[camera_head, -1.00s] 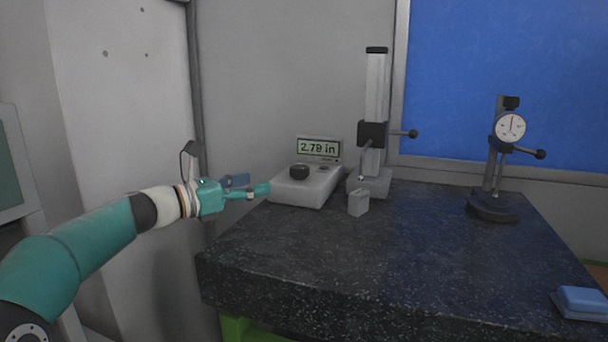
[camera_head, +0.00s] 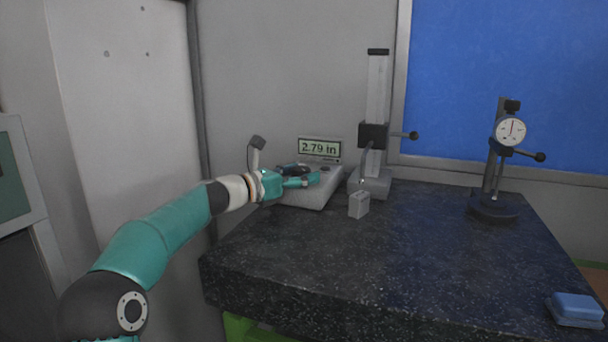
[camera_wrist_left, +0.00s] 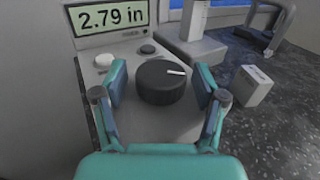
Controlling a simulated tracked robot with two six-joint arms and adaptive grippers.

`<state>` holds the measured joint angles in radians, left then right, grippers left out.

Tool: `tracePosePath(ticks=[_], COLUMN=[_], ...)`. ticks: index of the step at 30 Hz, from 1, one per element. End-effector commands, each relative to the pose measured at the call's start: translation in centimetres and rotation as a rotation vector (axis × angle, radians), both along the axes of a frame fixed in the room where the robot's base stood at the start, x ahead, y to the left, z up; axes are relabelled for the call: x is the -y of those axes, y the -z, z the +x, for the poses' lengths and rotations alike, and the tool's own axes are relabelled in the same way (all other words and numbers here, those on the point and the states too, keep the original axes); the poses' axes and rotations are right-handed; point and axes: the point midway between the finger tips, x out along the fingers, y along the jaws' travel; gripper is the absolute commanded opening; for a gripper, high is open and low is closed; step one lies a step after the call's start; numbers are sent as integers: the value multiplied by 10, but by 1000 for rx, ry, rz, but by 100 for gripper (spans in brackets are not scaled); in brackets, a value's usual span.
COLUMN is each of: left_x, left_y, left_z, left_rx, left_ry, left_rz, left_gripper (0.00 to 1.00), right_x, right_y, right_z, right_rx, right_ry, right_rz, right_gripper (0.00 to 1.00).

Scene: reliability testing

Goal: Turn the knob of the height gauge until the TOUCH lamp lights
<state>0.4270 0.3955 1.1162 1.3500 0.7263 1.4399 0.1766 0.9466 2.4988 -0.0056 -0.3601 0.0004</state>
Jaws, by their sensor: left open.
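The height gauge has a grey column (camera_head: 377,90) with a dark slider and a grey control box (camera_head: 318,195). Its display (camera_head: 320,149) reads 2.79 in, also in the left wrist view (camera_wrist_left: 112,17). The black knob (camera_wrist_left: 165,85) has a white line pointing right. My left gripper (camera_head: 309,176) is open over the box; in the left wrist view its fingers (camera_wrist_left: 159,72) stand either side of the knob, with visible gaps. The gripper largely hides the knob in the head view. Two small round parts sit behind the knob; no lit lamp is discernible. My right gripper is out of view.
A small grey block (camera_head: 358,205) stands in front of the column, near the box. A dial gauge stand (camera_head: 493,205) is at the right of the dark granite table (camera_head: 390,260). A blue-topped item (camera_head: 577,308) lies at the front right corner. The table's middle is clear.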

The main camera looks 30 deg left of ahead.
Motion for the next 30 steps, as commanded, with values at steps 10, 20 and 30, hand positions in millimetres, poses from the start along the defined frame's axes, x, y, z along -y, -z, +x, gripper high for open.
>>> tracePosePath(ticks=[10, 20, 30], left_x=[0, 5, 5], left_y=[0, 2, 3], left_z=[-1, 2, 1], left_rx=[0, 0, 5], left_ry=[0, -9, -163], left_rz=[0, 0, 0], left_gripper=[24, 10, 10], right_x=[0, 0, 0], right_y=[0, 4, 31], right_z=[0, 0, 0], right_rx=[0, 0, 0], right_ry=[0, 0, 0], right_rz=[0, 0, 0], right_gripper=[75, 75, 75])
